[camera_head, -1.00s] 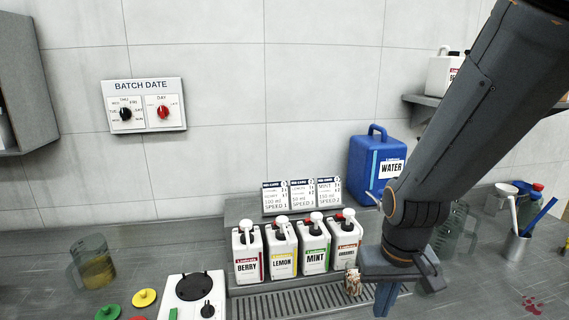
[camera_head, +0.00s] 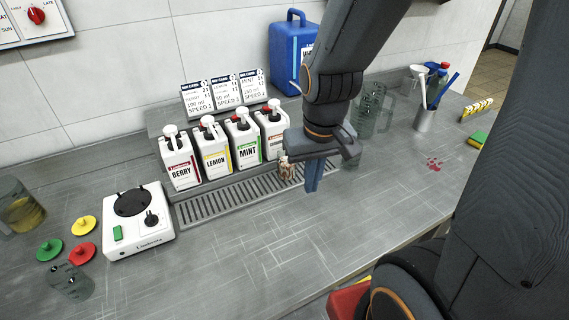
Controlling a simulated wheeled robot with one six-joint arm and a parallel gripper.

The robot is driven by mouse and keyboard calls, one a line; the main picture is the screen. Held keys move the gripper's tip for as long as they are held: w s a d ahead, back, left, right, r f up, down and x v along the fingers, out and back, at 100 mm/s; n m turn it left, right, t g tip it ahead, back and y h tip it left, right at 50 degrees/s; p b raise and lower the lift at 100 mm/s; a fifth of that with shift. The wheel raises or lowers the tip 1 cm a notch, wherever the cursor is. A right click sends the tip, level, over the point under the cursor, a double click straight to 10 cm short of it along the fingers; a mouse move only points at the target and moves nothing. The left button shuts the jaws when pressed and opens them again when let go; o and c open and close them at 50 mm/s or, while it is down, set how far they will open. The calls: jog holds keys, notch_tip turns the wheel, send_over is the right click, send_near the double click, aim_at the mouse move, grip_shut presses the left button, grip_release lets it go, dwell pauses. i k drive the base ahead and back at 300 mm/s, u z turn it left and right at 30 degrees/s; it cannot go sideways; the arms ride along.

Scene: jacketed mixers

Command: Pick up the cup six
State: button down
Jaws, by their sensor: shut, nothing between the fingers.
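I cannot read a six on any cup. A small clear cup (camera_head: 72,284) with dark marks stands on the counter at the lower left. A clear jug (camera_head: 20,210) with yellow liquid is at the left edge. A tall clear jug (camera_head: 373,108) stands behind and right of my gripper, partly hidden by my arm. My gripper (camera_head: 312,178) points down over the counter just in front of the dispenser bottles. Its fingers are together and empty.
A white mixer base (camera_head: 138,240) stands left of a drip grate (camera_head: 225,196). Several bottles, including berry (camera_head: 180,162), stand behind the grate. A small patterned object (camera_head: 285,168) is close beside my gripper. Coloured lids (camera_head: 82,253) lie at left. The front counter (camera_head: 255,245) is clear.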

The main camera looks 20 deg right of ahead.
aim_at(286, 172)
jog(key=u, duration=1.3)
jog(key=k, duration=1.35)
jog(key=z, duration=0.4)
jog(key=i, duration=1)
